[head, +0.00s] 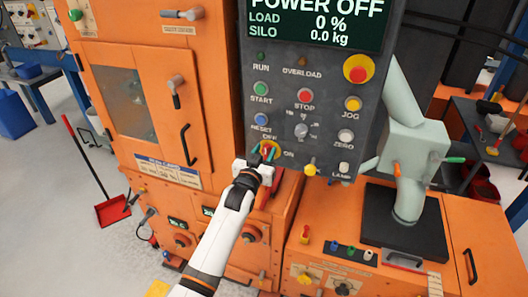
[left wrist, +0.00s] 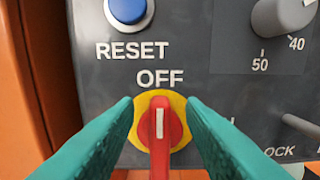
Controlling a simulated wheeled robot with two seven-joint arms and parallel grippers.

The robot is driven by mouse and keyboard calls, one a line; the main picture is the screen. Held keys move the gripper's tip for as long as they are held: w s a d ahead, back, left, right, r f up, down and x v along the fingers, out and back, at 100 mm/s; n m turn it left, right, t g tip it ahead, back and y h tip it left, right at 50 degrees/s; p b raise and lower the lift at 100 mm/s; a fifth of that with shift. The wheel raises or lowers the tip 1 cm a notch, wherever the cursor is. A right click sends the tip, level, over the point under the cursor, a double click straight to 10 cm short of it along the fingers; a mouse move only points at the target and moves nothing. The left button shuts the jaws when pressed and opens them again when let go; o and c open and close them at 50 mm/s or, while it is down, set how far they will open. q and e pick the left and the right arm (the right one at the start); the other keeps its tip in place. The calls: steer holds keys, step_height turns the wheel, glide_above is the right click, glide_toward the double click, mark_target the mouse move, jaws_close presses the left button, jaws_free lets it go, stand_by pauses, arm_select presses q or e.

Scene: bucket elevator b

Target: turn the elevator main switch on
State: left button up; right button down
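The main switch is a red rotary handle on a yellow disc (left wrist: 158,128), low on the dark grey control panel (head: 300,110). It also shows at the panel's lower left in the head view (head: 270,146), partly covered by my gripper. Its white mark points straight up to the OFF label (left wrist: 160,78). The ON label (head: 289,154) is to its right in the head view. My left gripper (head: 263,155) is at the switch; its two teal fingers stand open on either side of the red handle with gaps showing. The display (head: 315,22) reads POWER OFF. My right gripper is not in view.
The blue RESET button (left wrist: 127,8) is just above the switch, and a grey knob (left wrist: 283,14) is to the upper right. An orange cabinet (head: 205,100) stands left of the panel. A pale green device (head: 408,150) stands on the orange bench at right.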

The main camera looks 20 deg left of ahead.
arm_select(q)
jaws_close()
